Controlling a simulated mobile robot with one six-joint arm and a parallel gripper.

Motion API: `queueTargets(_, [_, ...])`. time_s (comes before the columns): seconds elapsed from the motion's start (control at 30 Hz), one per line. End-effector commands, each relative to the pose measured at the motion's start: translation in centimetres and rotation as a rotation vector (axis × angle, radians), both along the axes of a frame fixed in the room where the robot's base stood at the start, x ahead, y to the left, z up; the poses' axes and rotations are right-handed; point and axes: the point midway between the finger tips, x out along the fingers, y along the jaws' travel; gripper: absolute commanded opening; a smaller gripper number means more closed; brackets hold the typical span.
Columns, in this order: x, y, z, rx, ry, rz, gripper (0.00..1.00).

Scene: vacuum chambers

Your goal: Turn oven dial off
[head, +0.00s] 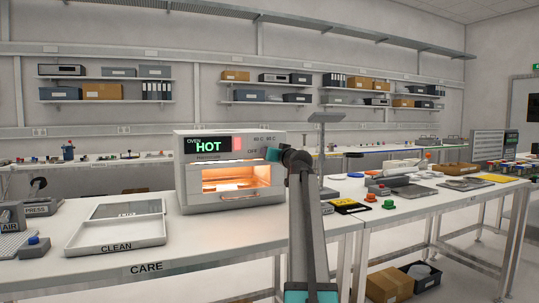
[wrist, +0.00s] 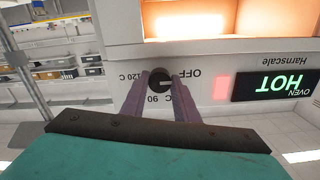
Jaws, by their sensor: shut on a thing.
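The oven (head: 229,172) stands on the bench labelled CARE. Its green HOT display (head: 208,146) is lit, and the display also shows upside down in the wrist view (wrist: 276,84). The dark round oven dial (wrist: 159,80) is on the front panel, with OFF to its right and 120 C to its left in that view. A pale mark on the dial points roughly right; its exact setting is unclear. My gripper (wrist: 160,84) faces the panel, its two fingers on either side of the dial and shut on it. In the head view my arm hides the dial.
The oven's chamber (head: 236,180) glows orange behind its front. A white CLEAN tray (head: 117,244) lies on the bench to the left. A black-and-yellow item (head: 350,206) and coloured buttons lie to the right. Bare bench lies in front of the oven.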

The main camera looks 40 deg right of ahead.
Motion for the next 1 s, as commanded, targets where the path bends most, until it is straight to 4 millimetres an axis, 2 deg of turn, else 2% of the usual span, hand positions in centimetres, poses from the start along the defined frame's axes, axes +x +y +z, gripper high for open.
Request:
queueTargets(0.03, [0.0,0.0,-0.2,0.000,0.004,0.002,0.29])
queueTargets(0.13, [0.0,0.0,-0.2,0.000,0.003,0.001,0.46])
queueTargets(0.63, [-0.5,0.2,0.0,0.000,0.000,0.000,0.46])
queueTargets(1.0, [-3.4,1.5,0.0,0.001,-0.001,0.000,0.46])
